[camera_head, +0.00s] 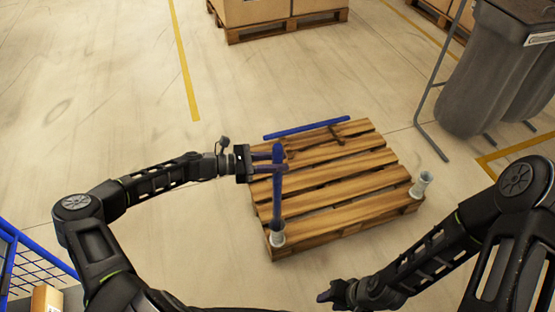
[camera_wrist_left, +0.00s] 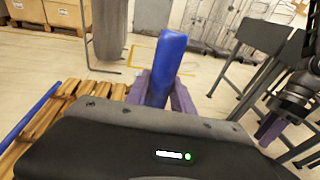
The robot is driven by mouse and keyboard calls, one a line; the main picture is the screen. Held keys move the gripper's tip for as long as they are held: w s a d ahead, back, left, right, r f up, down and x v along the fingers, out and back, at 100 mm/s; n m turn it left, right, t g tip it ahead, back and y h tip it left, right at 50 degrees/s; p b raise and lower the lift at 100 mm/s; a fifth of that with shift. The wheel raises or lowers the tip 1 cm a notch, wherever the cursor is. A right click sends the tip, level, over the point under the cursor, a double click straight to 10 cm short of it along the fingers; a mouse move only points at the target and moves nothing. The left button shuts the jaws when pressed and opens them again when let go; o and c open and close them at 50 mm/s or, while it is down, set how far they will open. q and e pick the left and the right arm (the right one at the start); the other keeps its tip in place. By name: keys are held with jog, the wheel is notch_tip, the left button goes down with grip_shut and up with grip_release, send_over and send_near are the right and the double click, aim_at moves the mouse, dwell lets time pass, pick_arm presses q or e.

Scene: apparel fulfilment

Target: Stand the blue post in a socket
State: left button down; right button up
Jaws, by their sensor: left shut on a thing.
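A blue post (camera_head: 277,195) stands about upright at the near left corner of the wooden pallet. My left gripper (camera_head: 274,162) is shut on its upper part. The post's lower end meets a pale socket (camera_head: 277,239); I cannot tell how deep it sits. In the left wrist view the post (camera_wrist_left: 166,62) rises between purple fingers (camera_wrist_left: 160,92). A second pale socket (camera_head: 421,184) is at the pallet's right corner, with no post in it. A second blue post (camera_head: 306,128) lies along the pallet's far edge. My right gripper (camera_head: 328,295) is low, in front of the pallet; its jaws are unclear.
The wooden pallet (camera_head: 345,190) lies on open floor. A dark bracket-like piece (camera_head: 337,134) is on its far side. A loaded pallet (camera_head: 280,27) is at the back, grey bins (camera_head: 490,70) at the right, and a blue wire cage (camera_head: 38,265) at the near left.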

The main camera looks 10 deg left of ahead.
pick_arm(q)
jog(key=shift+f+b, duration=1.1)
jog(key=shift+f, duration=0.65)
jog(key=c, duration=1)
grip_release()
jog(key=shift+f, duration=0.1)
jog(key=shift+a, duration=0.1)
jog(key=v, duration=0.7)
jog(key=shift+s+a, duration=0.2)
jog(key=shift+a, duration=0.05)
